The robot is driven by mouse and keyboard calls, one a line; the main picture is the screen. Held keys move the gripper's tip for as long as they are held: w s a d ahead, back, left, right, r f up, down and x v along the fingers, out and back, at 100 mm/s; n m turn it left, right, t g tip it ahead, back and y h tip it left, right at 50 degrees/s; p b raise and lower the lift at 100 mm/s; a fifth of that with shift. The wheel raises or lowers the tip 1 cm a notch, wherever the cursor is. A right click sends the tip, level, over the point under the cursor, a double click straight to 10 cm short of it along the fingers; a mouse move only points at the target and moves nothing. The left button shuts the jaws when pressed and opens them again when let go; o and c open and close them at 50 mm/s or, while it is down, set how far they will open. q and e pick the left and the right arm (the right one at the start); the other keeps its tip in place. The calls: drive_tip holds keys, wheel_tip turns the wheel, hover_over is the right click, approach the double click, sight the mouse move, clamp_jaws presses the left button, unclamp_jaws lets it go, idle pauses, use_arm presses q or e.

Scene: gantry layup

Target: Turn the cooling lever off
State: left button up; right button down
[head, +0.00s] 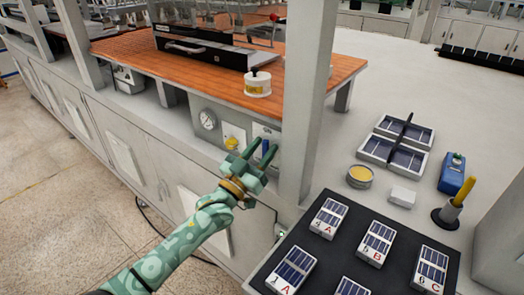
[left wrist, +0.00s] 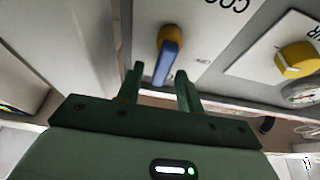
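The cooling lever (head: 266,144) is a blue handle on a pale panel on the side of the bench. In the left wrist view the lever (left wrist: 168,60) has an orange-yellow hub, and partly cropped, upside-down lettering starting "COO" is near it. My left gripper (head: 263,151) is in front of this panel. Its fingers (left wrist: 160,76) are open, and the blue handle shows between them in the left wrist view. I cannot tell whether either finger touches it. My right gripper is in neither view.
A yellow knob (left wrist: 294,60) and a round gauge (head: 208,119) are beside the lever panel. A grey upright post (head: 307,100) stands close to the right of my left gripper. A black tray (head: 335,249) of small panels lies at the front right.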

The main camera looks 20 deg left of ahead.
use_arm(q)
clamp_jaws()
